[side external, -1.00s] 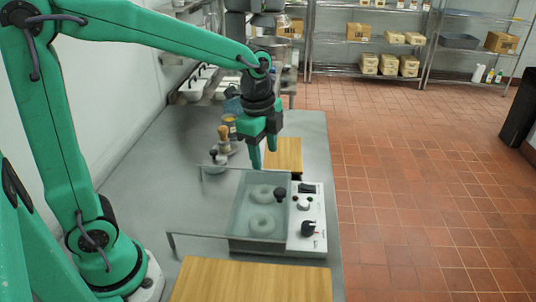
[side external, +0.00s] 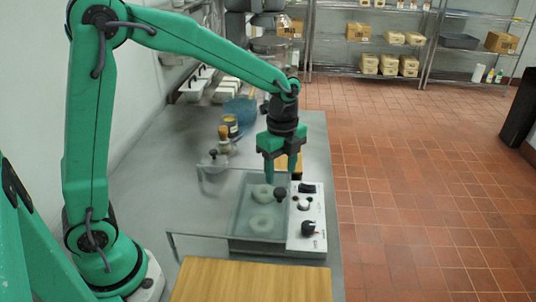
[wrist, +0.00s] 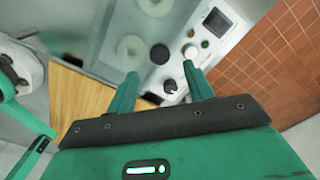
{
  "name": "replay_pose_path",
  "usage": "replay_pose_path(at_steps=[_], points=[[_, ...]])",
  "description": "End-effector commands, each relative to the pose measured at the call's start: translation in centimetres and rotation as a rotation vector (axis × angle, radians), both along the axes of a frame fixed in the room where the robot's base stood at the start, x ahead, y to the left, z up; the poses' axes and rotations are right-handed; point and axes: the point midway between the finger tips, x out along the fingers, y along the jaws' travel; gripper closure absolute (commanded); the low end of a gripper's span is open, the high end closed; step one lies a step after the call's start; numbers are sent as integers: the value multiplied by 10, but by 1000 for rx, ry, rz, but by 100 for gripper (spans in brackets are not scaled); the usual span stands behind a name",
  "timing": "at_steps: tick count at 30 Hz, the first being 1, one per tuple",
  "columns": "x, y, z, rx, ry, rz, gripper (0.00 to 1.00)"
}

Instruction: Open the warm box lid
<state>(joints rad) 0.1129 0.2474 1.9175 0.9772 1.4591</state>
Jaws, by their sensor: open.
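The warm box (side external: 262,244) stands on the metal counter with its clear lid (side external: 243,210) lying flat and closed. Two pale bagels (side external: 261,224) show through the lid, and also in the wrist view (wrist: 131,48). A round black knob (side external: 281,191) is on the lid toward the panel side; the wrist view shows it (wrist: 160,54) just beyond my fingertips, about centred between them. My gripper (side external: 281,178) is open and empty, pointing down above the knob. I cannot tell whether a finger touches the knob.
A white control panel (side external: 318,217) with dials runs along the box's right side, close to my right finger. A wooden-handled tool (side external: 223,138), tin (side external: 231,125) and blue bowl (side external: 241,108) stand at back left.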

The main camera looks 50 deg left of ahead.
Motion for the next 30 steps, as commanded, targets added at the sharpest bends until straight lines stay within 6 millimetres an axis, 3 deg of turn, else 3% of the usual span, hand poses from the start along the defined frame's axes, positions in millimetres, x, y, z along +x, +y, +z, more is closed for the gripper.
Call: replay_pose_path(at_steps=[12,26,30], points=[[0,0,-49,0,2,1,48],[0,0,-60,0,-1,1,48],[0,0,-60,0,-1,1,72]])
